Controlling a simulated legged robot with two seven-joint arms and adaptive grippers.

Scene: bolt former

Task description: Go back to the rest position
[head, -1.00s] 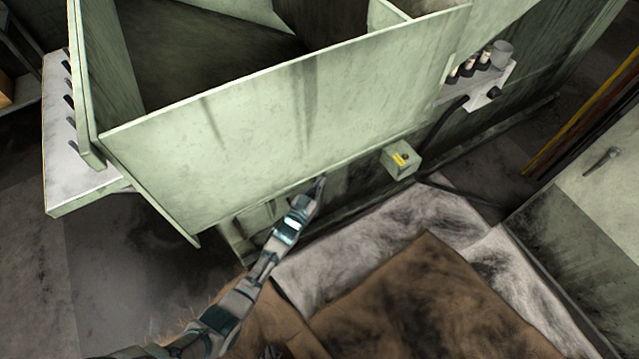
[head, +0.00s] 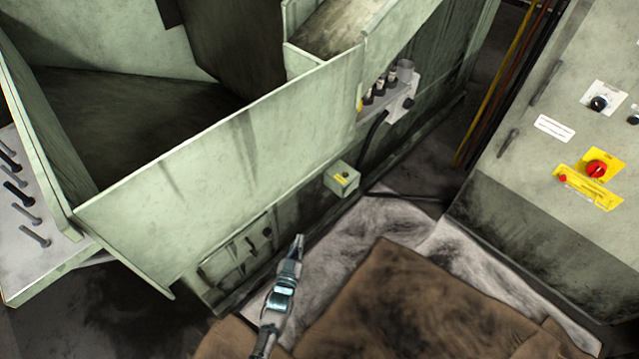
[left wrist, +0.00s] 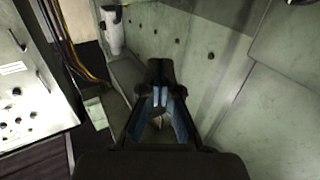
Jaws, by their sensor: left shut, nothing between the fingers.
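My left gripper (head: 299,243) is in the lower middle of the head view, its arm coming up from the bottom edge. It is in front of the lower side of the pale green machine (head: 230,150) and above the floor. In the left wrist view the left gripper (left wrist: 158,97) has its fingers together at the tips with nothing between them. My right gripper is in neither view.
A small green box with a yellow label (head: 341,179) is on the machine's side. A control cabinet (head: 545,160) with a red knob (head: 597,168) stands at the right. Brown cardboard (head: 400,310) lies on the floor in front.

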